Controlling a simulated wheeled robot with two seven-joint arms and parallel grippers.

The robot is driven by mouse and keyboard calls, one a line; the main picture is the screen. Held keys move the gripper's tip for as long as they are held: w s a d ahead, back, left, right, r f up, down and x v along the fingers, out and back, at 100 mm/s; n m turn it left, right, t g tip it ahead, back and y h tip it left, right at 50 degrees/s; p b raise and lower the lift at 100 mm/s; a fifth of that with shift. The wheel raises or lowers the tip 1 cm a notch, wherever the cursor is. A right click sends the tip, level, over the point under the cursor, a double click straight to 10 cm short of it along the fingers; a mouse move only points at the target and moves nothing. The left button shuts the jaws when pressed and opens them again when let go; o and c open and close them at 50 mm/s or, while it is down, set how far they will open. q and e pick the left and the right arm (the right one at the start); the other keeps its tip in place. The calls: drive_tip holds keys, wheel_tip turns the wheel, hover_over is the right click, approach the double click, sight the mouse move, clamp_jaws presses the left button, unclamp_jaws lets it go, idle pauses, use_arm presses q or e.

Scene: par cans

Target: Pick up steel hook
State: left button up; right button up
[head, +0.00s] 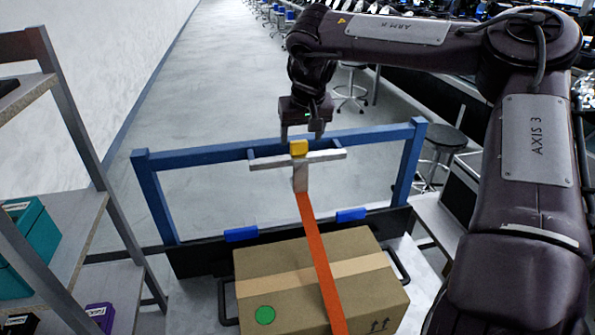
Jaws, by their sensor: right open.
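A pale grey T-shaped piece, which looks like the steel hook (300,178), sits at the middle of a blue frame's top bar (200,155). Its long crossbar lies along the bar and a yellow block (299,147) sits on top. An orange strap (316,250) runs from its lower end down over a cardboard box. My right gripper (301,134) points down with its two fingers apart, just above and behind the yellow block in the picture. It looks empty; I cannot tell whether the fingertips touch anything. My left gripper is not in view.
The cardboard box (285,280) with a green dot stands on a dark carrier with blue pads. A shelf (80,235) with teal and purple bins is at left. Stools (445,140) and a bench line the right. Open grey floor lies beyond the frame.

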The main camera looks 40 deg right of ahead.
sight(299, 141)
drive_tip(key=x, duration=0.3)
drive_tip(key=shift+w+a+f+p, duration=0.1)
drive_tip(key=shift+w+f+p, duration=0.15)
drive_tip(key=shift+p, duration=0.1)
drive_tip(key=shift+f, duration=0.1)
drive_tip(key=c, duration=0.9)
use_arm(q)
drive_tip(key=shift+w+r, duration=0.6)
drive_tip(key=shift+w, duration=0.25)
use_arm(e)
clamp_jaws()
